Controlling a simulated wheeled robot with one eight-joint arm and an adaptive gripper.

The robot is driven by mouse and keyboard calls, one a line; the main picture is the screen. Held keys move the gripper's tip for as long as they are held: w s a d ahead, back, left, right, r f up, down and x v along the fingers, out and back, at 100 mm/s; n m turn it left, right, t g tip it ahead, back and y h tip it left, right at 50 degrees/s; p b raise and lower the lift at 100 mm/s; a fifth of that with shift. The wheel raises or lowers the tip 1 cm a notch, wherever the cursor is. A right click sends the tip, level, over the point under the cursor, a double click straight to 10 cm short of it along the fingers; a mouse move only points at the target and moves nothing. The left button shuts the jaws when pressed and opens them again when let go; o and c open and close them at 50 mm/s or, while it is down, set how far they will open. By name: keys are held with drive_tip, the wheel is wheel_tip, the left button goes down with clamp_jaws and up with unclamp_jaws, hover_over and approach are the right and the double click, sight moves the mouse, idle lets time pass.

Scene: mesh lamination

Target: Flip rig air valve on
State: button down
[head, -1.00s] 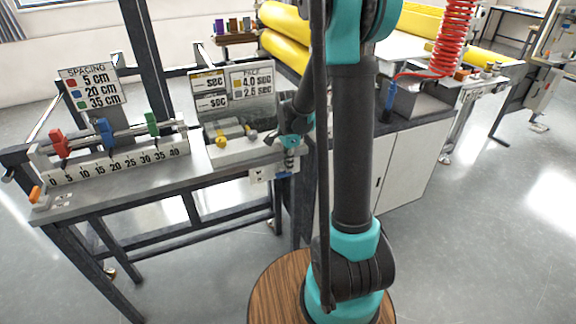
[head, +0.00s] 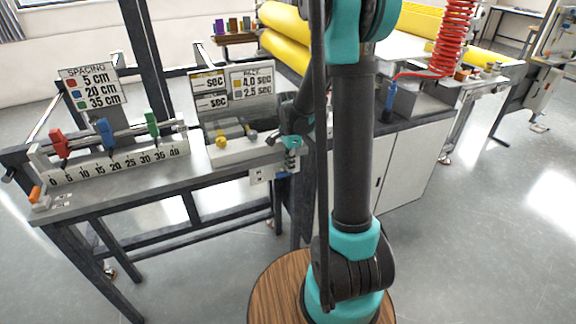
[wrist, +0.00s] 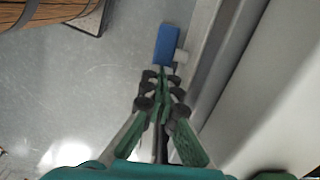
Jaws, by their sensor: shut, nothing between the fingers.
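A blue lever (wrist: 167,44) with a pale stub at its side shows in the wrist view, beside the grey metal edge of the rig. It appears to be the air valve's handle, but I see no label. My gripper (wrist: 162,72) is shut and empty, its fingertips pointing at the near end of the lever. I cannot tell whether they touch it. In the head view my gripper (head: 291,165) is small and partly hidden, at the right front end of the rig bench (head: 110,190).
A white cabinet (head: 415,165) stands right. Open floor lies in front.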

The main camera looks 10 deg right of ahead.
drive_tip(key=shift+w+d+f, duration=0.1)
drive_tip(key=shift+d+f, duration=0.15)
drive_tip(key=shift+d, duration=0.05)
drive_tip(key=shift+d+f, duration=0.4)
drive_tip(key=shift+f, duration=0.25)
drive_tip(key=shift+w+f, duration=0.1)
drive_tip(key=shift+f, duration=0.05)
idle(0.5)
drive_tip(key=d+r, duration=0.2)
drive_tip(key=r, duration=0.1)
drive_tip(key=w+d+r, duration=0.1)
drive_tip(key=d+r, duration=0.2)
drive_tip(key=r, duration=0.1)
drive_tip(key=d+r, duration=0.3)
drive_tip(key=r, duration=0.1)
drive_tip(key=shift+w+d+r, duration=0.1)
drive_tip(key=shift+w+d, duration=0.1)
drive_tip(key=shift+w, duration=0.2)
